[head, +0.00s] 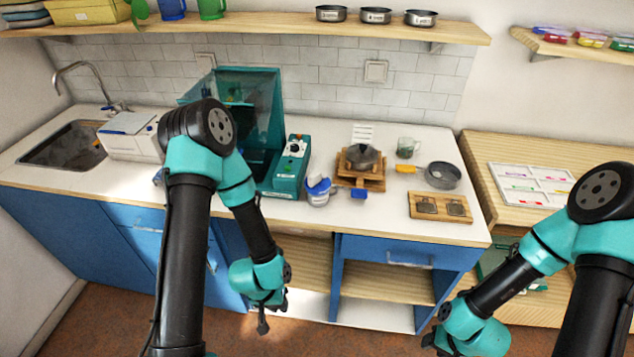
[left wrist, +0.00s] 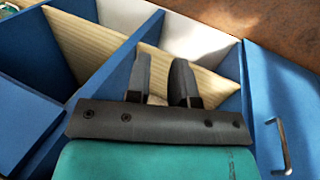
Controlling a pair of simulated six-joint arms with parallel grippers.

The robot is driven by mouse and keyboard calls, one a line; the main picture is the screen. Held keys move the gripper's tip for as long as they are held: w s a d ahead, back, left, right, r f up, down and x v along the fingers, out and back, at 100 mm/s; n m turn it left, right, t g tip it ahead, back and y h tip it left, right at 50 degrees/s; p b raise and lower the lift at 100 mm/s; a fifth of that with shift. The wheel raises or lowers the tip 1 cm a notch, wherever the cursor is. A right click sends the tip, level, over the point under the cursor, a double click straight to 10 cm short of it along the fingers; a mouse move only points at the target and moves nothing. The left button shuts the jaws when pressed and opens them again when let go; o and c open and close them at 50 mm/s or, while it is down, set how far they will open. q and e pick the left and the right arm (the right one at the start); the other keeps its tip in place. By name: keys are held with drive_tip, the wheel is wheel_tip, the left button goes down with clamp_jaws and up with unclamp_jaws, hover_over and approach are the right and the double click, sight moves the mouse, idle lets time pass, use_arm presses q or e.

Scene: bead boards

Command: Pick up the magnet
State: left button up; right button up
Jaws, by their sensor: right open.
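I cannot make out a thing that is clearly the magnet in either view. My left gripper (head: 263,322) hangs in front of the counter, below the worktop's edge. In the left wrist view its two fingers (left wrist: 162,82) stand apart with nothing between them, over the open shelves. My right gripper (head: 432,340) is low in front of the cabinets at the lower right, open, with its fingertips small in the picture.
The worktop (head: 110,190) holds a teal machine (head: 296,160), a blue-and-white item (head: 318,190), a wooden stand (head: 375,182), a grey round pan (head: 443,175) and a wooden board (head: 455,212). A white divided tray (head: 500,172) lies on the right bench. Open shelves (head: 385,287) are below.

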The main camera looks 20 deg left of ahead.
use_arm(q)
drive_tip(key=o, duration=1.4)
